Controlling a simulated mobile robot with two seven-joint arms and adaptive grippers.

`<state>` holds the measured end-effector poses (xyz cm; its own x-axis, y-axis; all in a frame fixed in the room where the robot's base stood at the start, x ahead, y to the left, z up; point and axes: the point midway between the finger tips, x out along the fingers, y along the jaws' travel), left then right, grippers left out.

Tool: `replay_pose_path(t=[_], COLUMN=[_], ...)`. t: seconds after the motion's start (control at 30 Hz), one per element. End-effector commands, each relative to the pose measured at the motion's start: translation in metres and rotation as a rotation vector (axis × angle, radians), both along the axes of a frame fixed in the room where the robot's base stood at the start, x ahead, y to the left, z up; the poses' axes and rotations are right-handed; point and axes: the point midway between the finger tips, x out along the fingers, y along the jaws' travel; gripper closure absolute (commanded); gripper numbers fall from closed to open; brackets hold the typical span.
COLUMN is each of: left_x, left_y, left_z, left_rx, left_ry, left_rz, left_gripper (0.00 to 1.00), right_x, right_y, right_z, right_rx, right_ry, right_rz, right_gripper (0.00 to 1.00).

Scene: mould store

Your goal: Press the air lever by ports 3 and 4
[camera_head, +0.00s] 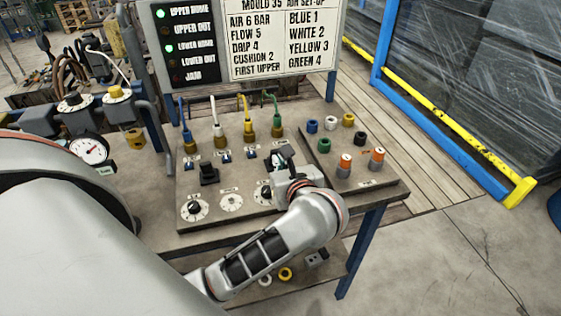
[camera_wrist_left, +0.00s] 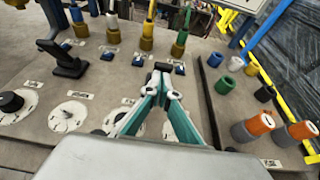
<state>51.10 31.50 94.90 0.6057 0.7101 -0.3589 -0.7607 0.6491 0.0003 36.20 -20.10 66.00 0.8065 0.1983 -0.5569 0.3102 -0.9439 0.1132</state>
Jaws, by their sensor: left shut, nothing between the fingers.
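The grey valve panel (camera_head: 220,180) carries a row of brass ports with blue, white, yellow and green hoses. The yellow-hose port (camera_head: 248,131) and green-hose port (camera_head: 277,125) stand at the right of the row; they also show in the left wrist view (camera_wrist_left: 147,40). A black lever (camera_head: 208,174) stands below the two left ports, in the left wrist view too (camera_wrist_left: 66,62). My left gripper (camera_head: 279,158) is shut and empty, its fingertips (camera_wrist_left: 162,78) just in front of the two right ports. They largely cover the lever there; contact cannot be told. My right gripper is out of view.
Dials (camera_head: 195,210) line the panel's front. Coloured caps (camera_head: 347,120) and orange-topped cylinders (camera_head: 377,159) stand to the right. A sign board (camera_head: 270,40) with two lit green lamps rises behind. A pressure gauge (camera_head: 88,148) is at the left.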

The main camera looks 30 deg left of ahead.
Motion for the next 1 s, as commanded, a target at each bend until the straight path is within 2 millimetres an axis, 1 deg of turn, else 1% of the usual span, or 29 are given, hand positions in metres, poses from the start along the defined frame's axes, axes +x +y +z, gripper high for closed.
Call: replay_pose_path(t=[0.27,0.77,1.0], left_x=[0.001,0.004,0.008], left_y=[0.000,0.004,0.009], left_z=[0.002,0.008,0.013], left_rx=[-0.012,-0.080,-0.097], left_ry=[0.008,0.064,0.082], left_rz=[0.001,0.000,0.000], left_gripper=[1.00,1.00,1.00], right_x=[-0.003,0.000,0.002], right_y=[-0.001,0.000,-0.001], right_z=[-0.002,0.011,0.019], right_rx=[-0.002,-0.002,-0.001], right_ry=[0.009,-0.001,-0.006], right_rz=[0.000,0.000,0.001], right_gripper=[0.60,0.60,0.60])
